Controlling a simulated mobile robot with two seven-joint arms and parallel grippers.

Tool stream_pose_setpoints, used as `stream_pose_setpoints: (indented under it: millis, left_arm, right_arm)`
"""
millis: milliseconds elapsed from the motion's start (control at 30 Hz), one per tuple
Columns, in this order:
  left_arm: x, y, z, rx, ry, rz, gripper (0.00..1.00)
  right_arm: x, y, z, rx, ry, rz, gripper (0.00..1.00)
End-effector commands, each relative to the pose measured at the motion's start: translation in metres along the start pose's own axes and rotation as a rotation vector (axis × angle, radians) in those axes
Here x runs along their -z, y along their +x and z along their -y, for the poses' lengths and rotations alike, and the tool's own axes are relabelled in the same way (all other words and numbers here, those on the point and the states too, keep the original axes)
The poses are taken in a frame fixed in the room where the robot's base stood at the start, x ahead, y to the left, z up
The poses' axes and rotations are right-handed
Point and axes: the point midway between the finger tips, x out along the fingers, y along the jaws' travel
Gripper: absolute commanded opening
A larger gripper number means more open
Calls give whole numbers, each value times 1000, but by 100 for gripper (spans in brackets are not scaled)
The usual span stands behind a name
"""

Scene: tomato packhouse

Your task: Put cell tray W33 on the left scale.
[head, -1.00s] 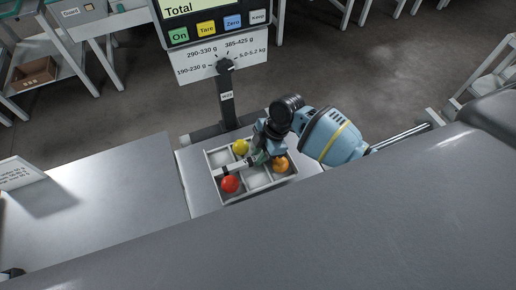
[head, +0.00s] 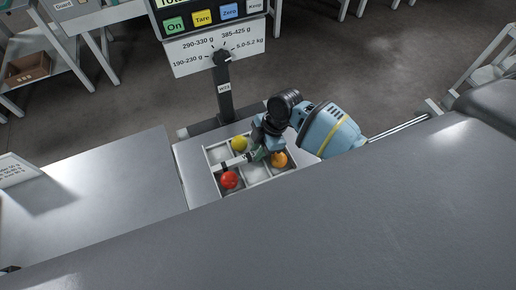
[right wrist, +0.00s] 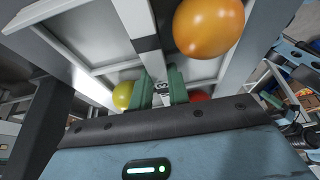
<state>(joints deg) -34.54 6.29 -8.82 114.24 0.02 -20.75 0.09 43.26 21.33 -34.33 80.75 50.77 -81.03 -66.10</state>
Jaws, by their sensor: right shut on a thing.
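The cell tray (head: 224,193) is a pale, divided tray holding a yellow tomato (head: 239,143), a red tomato (head: 229,180) and an orange tomato (head: 279,160). It is over the metal plate of the scale (head: 192,165); I cannot tell whether it rests on the plate. My right gripper (head: 256,156) is shut on the tray's middle bar. In the right wrist view its green fingers (right wrist: 161,90) close around the bar, with a partly hidden label ending in 33 between them. The orange tomato (right wrist: 208,25) is close beside the fingers. My left gripper is not seen.
The scale's post (head: 225,100) and display with buttons (head: 203,18) stand behind the tray. A bare metal table (head: 90,210) with a white sign (head: 18,170) is at the left. A wide grey surface (head: 350,225) fills the foreground. A box (head: 28,66) sits on a shelf far left.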

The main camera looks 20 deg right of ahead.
Motion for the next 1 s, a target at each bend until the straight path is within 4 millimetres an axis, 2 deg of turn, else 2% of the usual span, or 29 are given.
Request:
stream_pose_setpoints:
  millis: [333,367,533,733,833,1000]
  left_arm:
    - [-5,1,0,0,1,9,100]
    - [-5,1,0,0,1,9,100]
    - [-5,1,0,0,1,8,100]
    - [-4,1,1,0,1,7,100]
    - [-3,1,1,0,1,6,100]
    - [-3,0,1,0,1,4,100]
  right_arm:
    - [-2,4,0,-1,0,-1,0]
    - [-2,4,0,-1,0,-1,20]
    - [-2,4,0,-1,0,0,42]
    - [-2,4,0,-1,0,0,43]
    - [-2,4,0,1,0,1,30]
    - [-2,4,0,0,0,1,28]
